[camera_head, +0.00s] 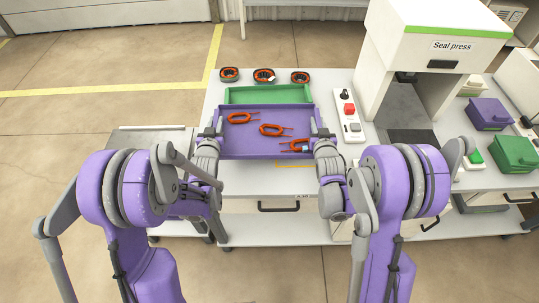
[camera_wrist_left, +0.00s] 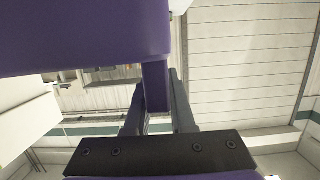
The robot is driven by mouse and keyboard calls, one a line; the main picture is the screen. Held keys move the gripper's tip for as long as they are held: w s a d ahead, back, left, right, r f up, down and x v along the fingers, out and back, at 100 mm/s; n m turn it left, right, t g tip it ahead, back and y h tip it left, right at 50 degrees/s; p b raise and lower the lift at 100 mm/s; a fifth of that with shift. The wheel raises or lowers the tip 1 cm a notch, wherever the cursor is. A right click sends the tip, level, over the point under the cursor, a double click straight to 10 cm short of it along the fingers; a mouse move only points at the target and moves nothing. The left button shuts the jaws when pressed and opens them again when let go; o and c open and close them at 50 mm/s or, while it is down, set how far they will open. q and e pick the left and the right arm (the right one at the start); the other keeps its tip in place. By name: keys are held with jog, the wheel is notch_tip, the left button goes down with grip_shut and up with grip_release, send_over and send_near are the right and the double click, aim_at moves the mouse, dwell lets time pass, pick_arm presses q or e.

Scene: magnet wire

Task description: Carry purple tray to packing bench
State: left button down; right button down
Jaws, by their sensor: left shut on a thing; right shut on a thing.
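The purple tray (camera_head: 240,146) is held between my two grippers over the bench (camera_head: 215,92), in front of a green tray. Several orange wire coils lie in it; one is at the middle (camera_head: 271,129) and one at the right has a small blue-grey piece by it. My left gripper (camera_head: 217,130) is shut on the tray's left side. My right gripper (camera_head: 319,130) is shut on its right side. In the left wrist view the tray (camera_wrist_left: 85,35) fills the upper left, with a purple part (camera_wrist_left: 156,88) between the fingers. Whether the tray touches the bench is unclear.
A green tray (camera_head: 268,95) lies just behind the purple tray, with several orange-and-black rings (camera_head: 264,75) beyond it. A control box (camera_head: 349,116) and the seal press (camera_head: 438,45) stand to the right. Purple (camera_head: 488,114) and green (camera_head: 513,154) boxes sit farther right.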

pick_arm(q)
jog(key=shift+a, duration=0.1)
pick_arm(e)
jog(key=shift+a, duration=0.1)
